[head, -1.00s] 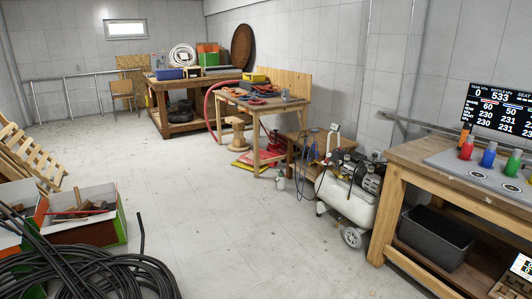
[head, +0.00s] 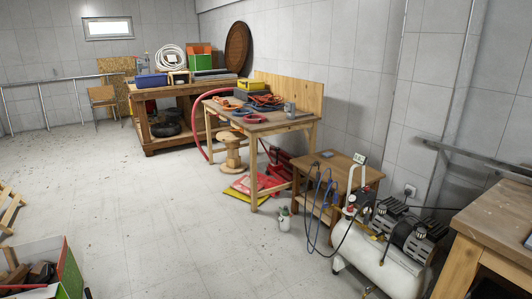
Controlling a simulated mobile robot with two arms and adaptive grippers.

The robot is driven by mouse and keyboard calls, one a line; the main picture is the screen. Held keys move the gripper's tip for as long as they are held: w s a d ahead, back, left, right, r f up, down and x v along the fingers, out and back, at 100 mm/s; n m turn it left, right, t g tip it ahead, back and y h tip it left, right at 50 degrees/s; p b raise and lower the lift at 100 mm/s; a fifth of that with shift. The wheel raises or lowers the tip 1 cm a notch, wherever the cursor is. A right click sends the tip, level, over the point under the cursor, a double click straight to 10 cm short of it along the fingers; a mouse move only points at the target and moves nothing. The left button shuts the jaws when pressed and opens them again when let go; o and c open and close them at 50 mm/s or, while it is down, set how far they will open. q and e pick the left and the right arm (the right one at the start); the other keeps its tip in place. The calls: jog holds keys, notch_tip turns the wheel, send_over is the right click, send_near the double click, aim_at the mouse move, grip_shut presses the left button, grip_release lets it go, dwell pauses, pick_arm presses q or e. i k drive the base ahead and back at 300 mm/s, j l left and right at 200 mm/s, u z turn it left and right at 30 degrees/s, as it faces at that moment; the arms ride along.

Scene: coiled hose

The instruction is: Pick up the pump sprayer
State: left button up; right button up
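A small pale bottle with a darker top, which looks like the pump sprayer (head: 284,221), stands upright on the floor in the head view. It is just left of the small wooden side table and in front of the workbench's right leg. It is small in the picture, so its details are unclear. Nothing touches it that I can see. Neither of my grippers shows in this view.
A white air compressor (head: 385,255) stands right of the sprayer, with blue hoses (head: 318,205) hanging from the side table (head: 340,175). A crate (head: 62,270) sits at lower left. The middle floor is clear.

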aim_at(284, 218)
jog(key=i, duration=2.15)
